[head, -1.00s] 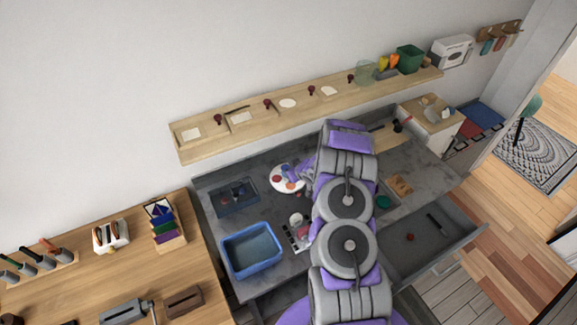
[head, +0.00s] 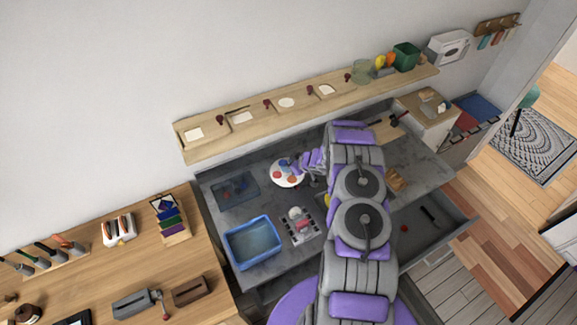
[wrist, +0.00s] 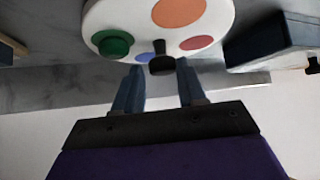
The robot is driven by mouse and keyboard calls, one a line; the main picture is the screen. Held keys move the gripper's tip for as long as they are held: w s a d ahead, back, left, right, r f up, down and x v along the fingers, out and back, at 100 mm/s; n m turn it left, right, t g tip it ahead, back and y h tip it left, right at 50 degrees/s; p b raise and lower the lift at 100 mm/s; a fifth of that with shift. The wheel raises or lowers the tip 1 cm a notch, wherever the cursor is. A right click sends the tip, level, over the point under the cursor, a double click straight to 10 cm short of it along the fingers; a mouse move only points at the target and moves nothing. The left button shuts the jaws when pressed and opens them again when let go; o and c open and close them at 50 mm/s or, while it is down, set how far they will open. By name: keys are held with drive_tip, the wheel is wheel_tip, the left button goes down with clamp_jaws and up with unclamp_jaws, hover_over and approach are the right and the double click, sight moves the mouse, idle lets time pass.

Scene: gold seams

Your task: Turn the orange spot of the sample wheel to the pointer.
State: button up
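The white sample wheel (head: 288,180) lies on the grey counter, and it also shows at the top of the wrist view (wrist: 140,18). In the wrist view its large orange spot (wrist: 178,11) is at the top, with a red spot (wrist: 196,43) to the right, a green raised spot (wrist: 113,43) to the left and a blue spot (wrist: 145,57) low down. A black peg (wrist: 161,58) stands at the wheel's near edge. My gripper (wrist: 160,66) is open, its fingers apart on either side of the peg in view. I cannot tell which part is the pointer.
A blue bin (head: 252,242) and a dark tray (head: 236,190) stand left of the wheel. A wooden shelf (head: 310,106) runs along the wall behind. An open drawer (head: 432,235) is at the right. My arm hides part of the counter.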

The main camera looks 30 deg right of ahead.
drive_tip(key=shift+o, duration=1.4)
drive_tip(key=shift+d, duration=0.1)
drive_tip(key=shift+s+f, duration=0.1)
drive_tip(key=shift+s+r, duration=0.3)
drive_tip(key=shift+r, duration=0.05)
drive_tip(key=shift+d+v, duration=0.15)
drive_tip(key=shift+v, duration=4)
drive_tip(key=shift+d+v, duration=0.15)
drive_tip(key=shift+v, duration=3.95)
drive_tip(key=shift+f, duration=0.1)
